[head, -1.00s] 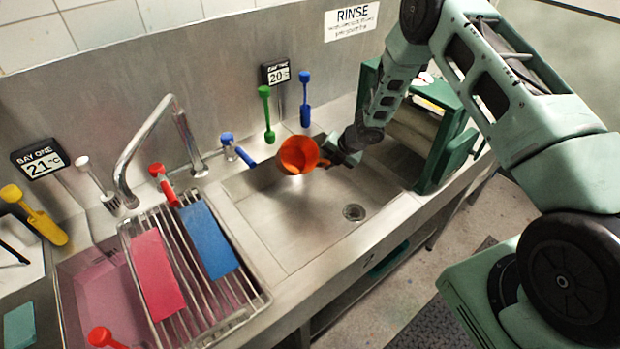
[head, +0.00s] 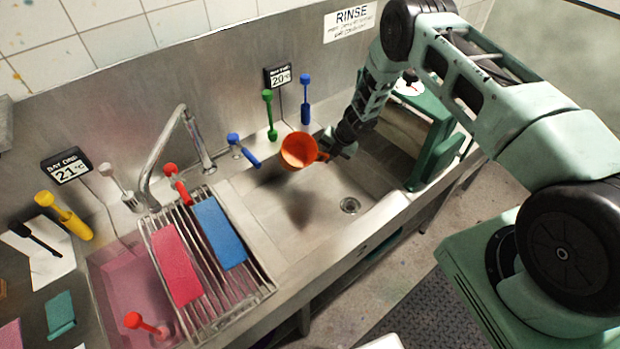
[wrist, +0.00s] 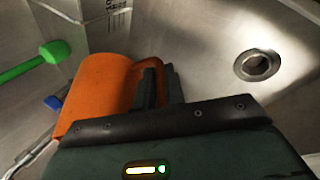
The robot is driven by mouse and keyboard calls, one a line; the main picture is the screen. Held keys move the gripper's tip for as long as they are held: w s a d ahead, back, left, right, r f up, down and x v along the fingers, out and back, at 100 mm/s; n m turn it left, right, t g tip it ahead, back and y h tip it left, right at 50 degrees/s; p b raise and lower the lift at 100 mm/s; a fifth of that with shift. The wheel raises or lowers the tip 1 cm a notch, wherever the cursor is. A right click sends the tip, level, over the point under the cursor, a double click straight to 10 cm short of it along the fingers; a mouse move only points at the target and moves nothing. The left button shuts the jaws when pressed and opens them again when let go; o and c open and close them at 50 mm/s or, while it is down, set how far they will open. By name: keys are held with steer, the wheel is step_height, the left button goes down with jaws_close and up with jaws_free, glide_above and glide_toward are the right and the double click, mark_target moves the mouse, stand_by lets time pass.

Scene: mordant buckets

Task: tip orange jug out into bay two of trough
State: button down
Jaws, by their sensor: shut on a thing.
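The orange jug (head: 299,150) hangs above bay two (head: 318,198), the bare steel basin with a drain at the right of the trough. Its round mouth shows in the head view, turned up and toward the camera; I see no liquid leaving it. My gripper (head: 325,153) is shut on the jug's handle, to the right of its body. In the wrist view the jug (wrist: 95,90) shows from its side, with my fingers (wrist: 158,86) at its handle. The jug's inside is too small to tell what it holds. A dark shadow lies on the basin floor below.
Bay one (head: 112,270) holds pink liquid, with a rack (head: 200,325) bearing pink and blue pieces over it. A tap (head: 150,150) stands behind. Green and blue handled tools (head: 268,115) line the back ledge. A green rack (head: 432,140) stands right of bay two.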

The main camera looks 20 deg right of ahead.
step_height(320, 180, up, 16)
steer(key=w+g+p, duration=0.1)
steer(key=w+g, duration=0.1)
steer(key=g, duration=0.1)
step_height(320, 180, down, 11)
steer(key=w+g+h+b, duration=0.1)
steer(key=w+g+b, duration=0.1)
steer(key=b, duration=1.2)
steer(key=shift+g+b, duration=0.35)
steer(key=shift+g, duration=0.45)
steer(key=shift+r, duration=0.1)
